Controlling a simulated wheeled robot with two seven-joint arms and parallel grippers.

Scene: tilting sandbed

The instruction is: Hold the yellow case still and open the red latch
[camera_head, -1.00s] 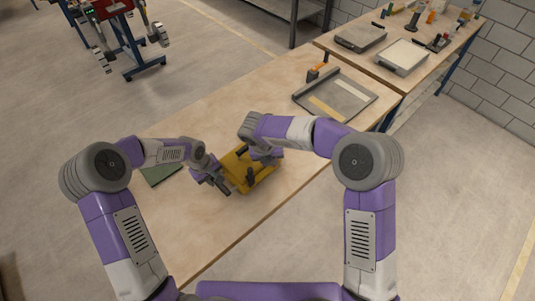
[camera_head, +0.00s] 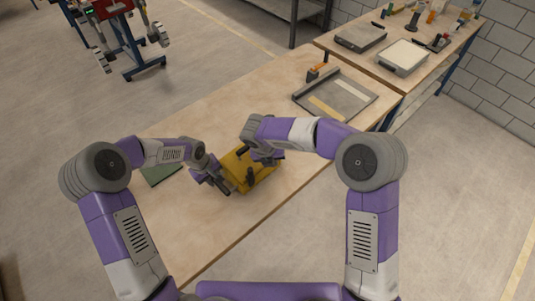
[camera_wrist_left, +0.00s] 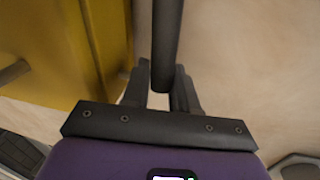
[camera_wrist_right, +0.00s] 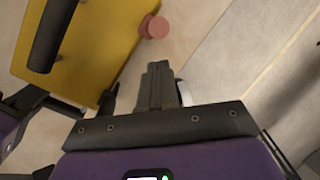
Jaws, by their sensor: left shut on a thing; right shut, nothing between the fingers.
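The yellow case (camera_head: 240,166) lies on the wooden workbench, partly hidden by my arms. It also shows in the left wrist view (camera_wrist_left: 55,50) and the right wrist view (camera_wrist_right: 90,50). My left gripper (camera_head: 226,187) is at its near left side. In the left wrist view that gripper (camera_wrist_left: 162,90) is shut on a dark bar (camera_wrist_left: 166,40), which looks like a handle beside the case. The red latch (camera_wrist_right: 154,27) shows as a pinkish round knob at the case's edge. My right gripper (camera_wrist_right: 158,70) is shut and empty, just short of the latch and apart from it.
A green mat (camera_head: 162,174) lies left of the case, partly under my left arm. A grey tray (camera_head: 300,98) stands farther back on the bench. A second bench (camera_head: 460,50) behind carries trays and small tools. The bench's front edge runs close to the case.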

